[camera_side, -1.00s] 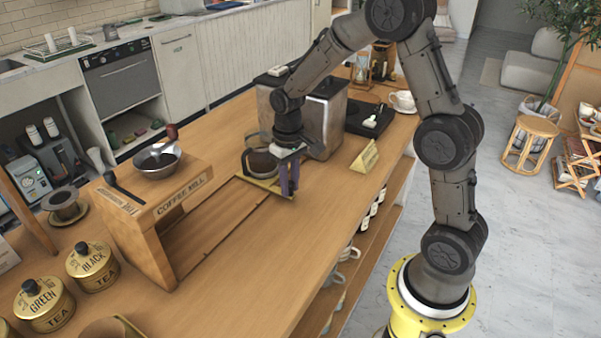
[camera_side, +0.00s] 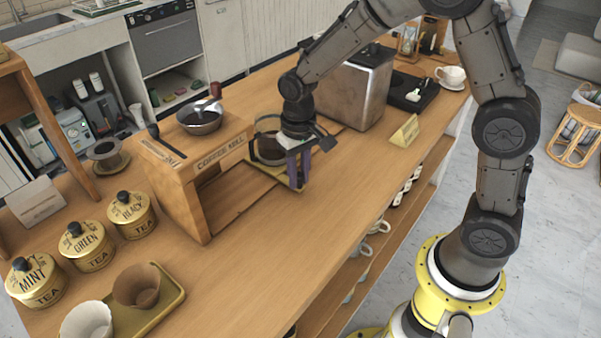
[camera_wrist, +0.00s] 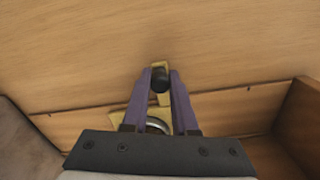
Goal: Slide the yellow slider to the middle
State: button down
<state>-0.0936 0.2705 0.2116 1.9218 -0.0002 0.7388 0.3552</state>
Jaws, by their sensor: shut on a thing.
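The yellow slider (camera_side: 289,186) is a flat plate on a straight track in the wooden counter, between the coffee mill stand and the steel box. A glass jug (camera_side: 268,150) with dark contents stands on it, partly hidden by my gripper. My gripper (camera_side: 299,183) points down at the slider's near end, its purple fingers low at the counter. In the wrist view my gripper (camera_wrist: 160,80) is shut on the slider's handle, with a black knob (camera_wrist: 160,77) between the fingers. The slider's yellow plate (camera_wrist: 128,121) shows behind them, mostly hidden.
The wooden coffee mill stand (camera_side: 190,160) is left of the slider, a metal bowl (camera_side: 200,119) on top. The steel box (camera_side: 358,88) is to the right. Tea tins (camera_side: 88,246) are at left.

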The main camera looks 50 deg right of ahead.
jog(key=shift+w+r, duration=0.1)
jog(key=c, duration=0.7)
grip_release()
notch_tip(320, 180, up, 14)
